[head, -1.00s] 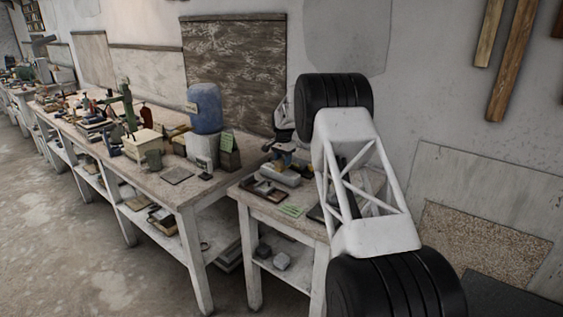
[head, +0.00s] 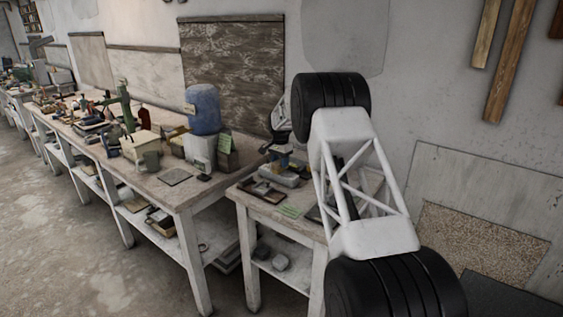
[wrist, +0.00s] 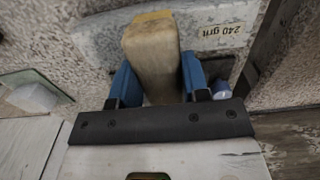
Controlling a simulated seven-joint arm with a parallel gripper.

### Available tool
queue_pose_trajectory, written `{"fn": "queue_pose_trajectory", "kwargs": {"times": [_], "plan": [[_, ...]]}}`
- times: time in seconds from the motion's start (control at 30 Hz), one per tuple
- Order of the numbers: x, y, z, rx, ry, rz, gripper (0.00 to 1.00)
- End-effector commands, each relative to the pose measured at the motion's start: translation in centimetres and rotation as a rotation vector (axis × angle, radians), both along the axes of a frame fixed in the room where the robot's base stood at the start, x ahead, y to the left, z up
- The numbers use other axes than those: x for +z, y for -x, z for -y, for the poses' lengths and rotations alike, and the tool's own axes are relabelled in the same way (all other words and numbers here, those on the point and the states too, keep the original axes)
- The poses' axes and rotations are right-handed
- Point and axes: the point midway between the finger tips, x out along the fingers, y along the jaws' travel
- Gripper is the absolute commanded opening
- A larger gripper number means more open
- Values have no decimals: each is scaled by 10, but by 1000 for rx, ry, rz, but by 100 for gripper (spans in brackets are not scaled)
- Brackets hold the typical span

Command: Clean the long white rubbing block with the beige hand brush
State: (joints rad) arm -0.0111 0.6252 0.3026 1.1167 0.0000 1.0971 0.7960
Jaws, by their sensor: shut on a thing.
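My gripper (wrist: 152,82) is shut on the beige hand brush (wrist: 150,62), with a blue finger on each side of it. A yellowish strip shows at the brush's far end. The long white rubbing block (wrist: 95,40), marked "240 grit", lies behind the brush in the wrist view, and the brush covers its middle. In the head view the block (head: 278,179) is small on the near bench, with my blue fingers just above it. I cannot tell whether the brush touches the block.
In the wrist view a glass-like plate (wrist: 35,90) lies left of the gripper. A longer bench with a blue water bottle (head: 204,107) stands to the left.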

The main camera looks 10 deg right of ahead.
Motion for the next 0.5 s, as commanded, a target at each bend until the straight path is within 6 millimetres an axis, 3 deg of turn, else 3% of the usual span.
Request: {"fn": "queue_pose_trajectory", "kwargs": {"times": [0.5], "plan": [[1,8,-7,0,0,0,23]]}}
